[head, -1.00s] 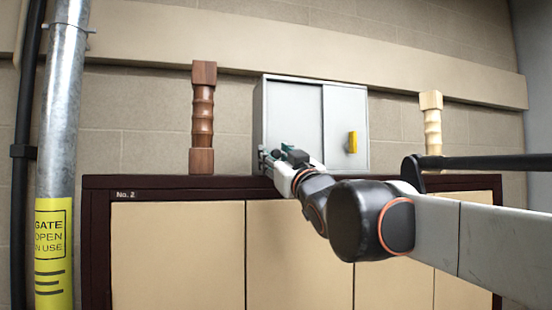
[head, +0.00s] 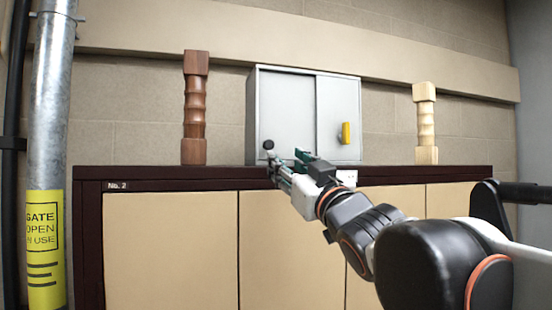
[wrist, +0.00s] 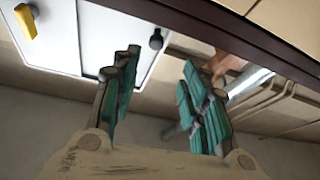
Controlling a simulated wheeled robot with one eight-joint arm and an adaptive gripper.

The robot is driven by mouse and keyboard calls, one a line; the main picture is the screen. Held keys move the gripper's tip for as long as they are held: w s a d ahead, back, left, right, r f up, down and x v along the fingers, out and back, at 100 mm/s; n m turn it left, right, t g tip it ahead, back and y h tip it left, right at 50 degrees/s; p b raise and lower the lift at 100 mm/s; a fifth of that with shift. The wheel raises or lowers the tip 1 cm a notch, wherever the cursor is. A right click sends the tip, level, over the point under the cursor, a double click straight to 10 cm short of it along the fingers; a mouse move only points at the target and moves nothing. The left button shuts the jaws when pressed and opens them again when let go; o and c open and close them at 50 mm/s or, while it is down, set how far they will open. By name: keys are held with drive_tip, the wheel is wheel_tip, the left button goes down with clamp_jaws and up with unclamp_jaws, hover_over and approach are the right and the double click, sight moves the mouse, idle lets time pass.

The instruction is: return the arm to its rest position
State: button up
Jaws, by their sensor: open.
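My gripper (head: 288,160) is in front of the grey metal box (head: 286,105), near the front edge of the dark cabinet top (head: 228,178). Its two green-padded fingers are apart with nothing between them, as the wrist view (wrist: 160,95) also shows. My arm reaches in from the lower right with its elbow bent. The box has a sliding front panel with a yellow handle (head: 345,133) on the right and a dark round knob (head: 268,145) at lower left. In the wrist view the yellow handle (wrist: 25,21) and knob (wrist: 156,40) appear above the fingers.
A dark brown turned post (head: 195,108) stands left of the box, and a pale post (head: 425,123) stands right. A small white socket plate (head: 347,178) is on the cabinet edge. A metal pipe with a yellow sign (head: 45,250) rises at far left.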

drive_tip(key=shift+s+d+f, duration=0.25)
drive_tip(key=shift+s+f, duration=0.05)
drive_tip(key=shift+s, duration=0.25)
